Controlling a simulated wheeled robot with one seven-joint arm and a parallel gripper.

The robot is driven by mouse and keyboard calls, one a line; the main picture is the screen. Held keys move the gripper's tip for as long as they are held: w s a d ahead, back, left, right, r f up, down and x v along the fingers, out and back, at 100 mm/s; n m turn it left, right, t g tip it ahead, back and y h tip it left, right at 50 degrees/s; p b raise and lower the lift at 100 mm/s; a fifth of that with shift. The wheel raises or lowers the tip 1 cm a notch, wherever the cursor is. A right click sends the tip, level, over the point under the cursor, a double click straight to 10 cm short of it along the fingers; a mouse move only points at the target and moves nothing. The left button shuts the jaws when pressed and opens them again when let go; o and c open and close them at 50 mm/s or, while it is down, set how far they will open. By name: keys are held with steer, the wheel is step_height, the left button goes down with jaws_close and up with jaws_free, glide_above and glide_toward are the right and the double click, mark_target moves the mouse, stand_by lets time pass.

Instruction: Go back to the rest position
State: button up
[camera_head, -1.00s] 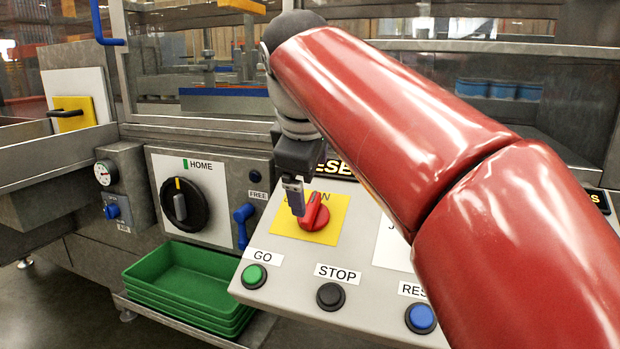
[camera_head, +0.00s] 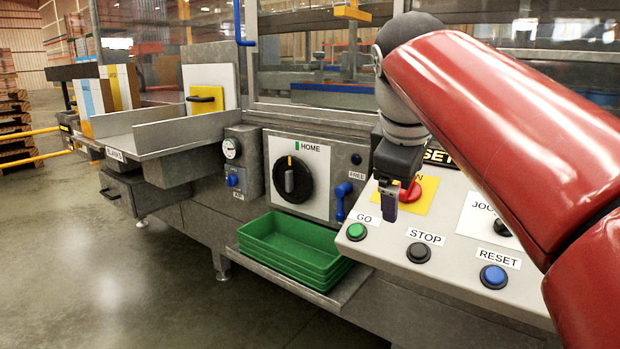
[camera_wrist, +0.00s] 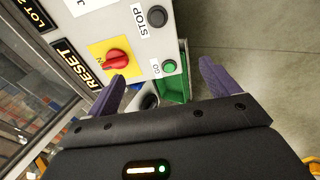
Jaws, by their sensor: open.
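My gripper (camera_head: 388,203) hangs in front of the control panel (camera_head: 375,238), by the red rotary switch (camera_head: 411,191) on its yellow plate. In the wrist view my gripper (camera_wrist: 165,82) has its two purple-grey fingers wide apart with nothing between them held. The red switch (camera_wrist: 117,60) shows beyond the left finger, and the green GO button (camera_wrist: 169,66) shows between the fingers. I cannot tell exactly how far the fingertips are from the panel. My red arm covers the right part of the head view.
The panel also has a black STOP button (camera_head: 419,252) and a blue RESET button (camera_head: 493,276). Left of it are a blue lever (camera_head: 342,200), a black HOME dial (camera_head: 293,180) and stacked green trays (camera_head: 290,245). Open floor (camera_head: 110,260) lies at the left.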

steer(key=s+f+m+y, duration=0.1)
steer(key=s+f+m, duration=0.4)
steer(key=f, duration=0.8)
steer(key=s+d+f+m+y, duration=0.1)
steer(key=s+f+m, duration=0.5)
steer(key=s+f, duration=0.6)
steer(key=shift+d+f, duration=0.25)
steer(key=shift+f, duration=0.15)
steer(key=shift+s, duration=0.1)
